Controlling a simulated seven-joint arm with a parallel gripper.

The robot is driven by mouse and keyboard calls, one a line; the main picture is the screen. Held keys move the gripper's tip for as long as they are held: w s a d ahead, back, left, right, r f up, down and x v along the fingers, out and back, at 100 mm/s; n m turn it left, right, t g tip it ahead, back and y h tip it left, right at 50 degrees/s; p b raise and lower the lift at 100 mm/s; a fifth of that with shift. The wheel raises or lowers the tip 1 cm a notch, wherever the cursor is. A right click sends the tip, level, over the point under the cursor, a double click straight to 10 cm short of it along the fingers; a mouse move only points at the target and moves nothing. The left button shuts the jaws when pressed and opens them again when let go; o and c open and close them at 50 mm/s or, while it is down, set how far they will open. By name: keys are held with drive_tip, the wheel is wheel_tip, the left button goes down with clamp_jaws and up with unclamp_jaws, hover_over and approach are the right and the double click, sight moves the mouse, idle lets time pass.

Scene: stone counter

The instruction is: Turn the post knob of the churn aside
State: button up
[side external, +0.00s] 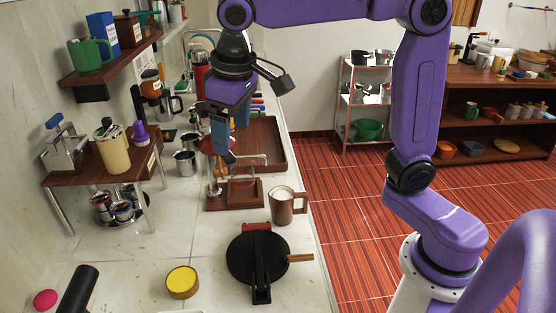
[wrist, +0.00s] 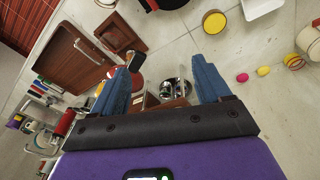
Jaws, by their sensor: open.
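My gripper (side external: 229,150) points down over the counter, its two blue fingers apart with nothing held. It also shows in the wrist view (wrist: 165,65), where metal rods and cups lie below the gap. Under and beside it stands a brown wooden base (side external: 238,203) with a bent metal rod rising from it, and a small upright post with a rounded wooden part (side external: 214,186) at its left. I take this to be the churn, but cannot be sure. The fingers overlap its upper part in the side view, so contact and the knob itself cannot be told.
A mug (side external: 285,205) and a black round iron (side external: 257,258) stand nearer on the counter. A yellow-lidded round tin (side external: 182,281) is front left. A steel cup (side external: 185,163) stands left of the gripper. A brown tray (side external: 270,143) lies behind.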

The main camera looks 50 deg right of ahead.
drive_tip(key=s+d+f+n, duration=0.2)
drive_tip(key=s+f, duration=0.3)
drive_tip(key=s, duration=0.3)
drive_tip(key=shift+s+d+n+g, duration=0.25)
drive_tip(key=shift+n+g, duration=0.15)
drive_tip(key=shift+n, duration=0.3)
drive_tip(key=c, duration=0.7)
drive_tip(key=m, duration=0.1)
drive_tip(key=d+m, duration=0.1)
drive_tip(key=w+d+m+g+y, duration=0.1)
drive_tip(key=shift+f+m, duration=0.25)
drive_tip(key=shift+m, duration=0.15)
clamp_jaws()
drive_tip(key=w+d+r+m+t+y, duration=0.15)
drive_tip(key=w+d+m+y, duration=0.4)
drive_tip(key=m, duration=0.75)
drive_tip(key=w+d+r+m+t+y, duration=0.1)
drive_tip(key=w+d+r+m+y, duration=0.1)
drive_tip(key=d+m, duration=0.85)
drive_tip(key=w+a+f+m, duration=0.2)
drive_tip(key=w+a+f, duration=0.2)
drive_tip(key=a, duration=0.9)
drive_tip(key=shift+f, duration=1.6)
